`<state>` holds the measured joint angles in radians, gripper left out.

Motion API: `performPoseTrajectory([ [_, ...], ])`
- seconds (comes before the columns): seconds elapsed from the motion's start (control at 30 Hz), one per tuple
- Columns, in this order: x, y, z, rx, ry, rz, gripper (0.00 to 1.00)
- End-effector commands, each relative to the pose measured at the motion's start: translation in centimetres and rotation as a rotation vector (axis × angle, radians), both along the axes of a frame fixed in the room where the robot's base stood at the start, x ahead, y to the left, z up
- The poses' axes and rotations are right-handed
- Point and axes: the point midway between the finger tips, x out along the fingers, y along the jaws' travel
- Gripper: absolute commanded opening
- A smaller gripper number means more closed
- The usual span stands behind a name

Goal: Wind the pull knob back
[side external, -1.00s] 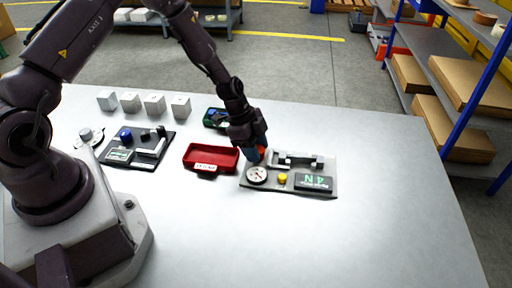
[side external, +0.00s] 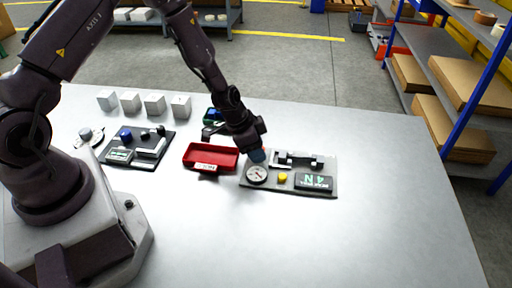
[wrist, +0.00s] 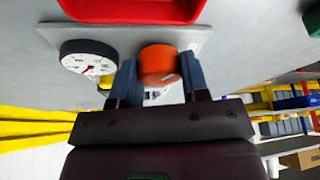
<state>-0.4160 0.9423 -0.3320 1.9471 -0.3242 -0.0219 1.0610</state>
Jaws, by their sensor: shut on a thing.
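The orange pull knob (wrist: 158,64) sits between the two blue fingers of my gripper (wrist: 160,74) in the wrist view. The gripper is shut on it. In the side view my gripper (side external: 257,155) is low over the left end of the grey fixture plate (side external: 247,185) and hides most of the knob. A round white dial (side external: 257,173) is just in front of the gripper; it also shows in the wrist view (wrist: 88,58).
A red tray (side external: 210,166) is close to the left of the plate. A black bar fixture (side external: 297,159) stands on the plate behind the display. A dark board (side external: 122,163) and several pale cubes (side external: 154,104) are further left. The table's right side (side external: 400,200) is clear.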

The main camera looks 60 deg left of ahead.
Motion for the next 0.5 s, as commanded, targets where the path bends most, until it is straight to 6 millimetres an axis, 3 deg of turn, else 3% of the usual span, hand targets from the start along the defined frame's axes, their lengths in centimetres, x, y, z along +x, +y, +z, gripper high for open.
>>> performPoseTrajectory([
  [0.5,-0.11,0.00,0.01,0.001,0.003,0.246,0.18],
])
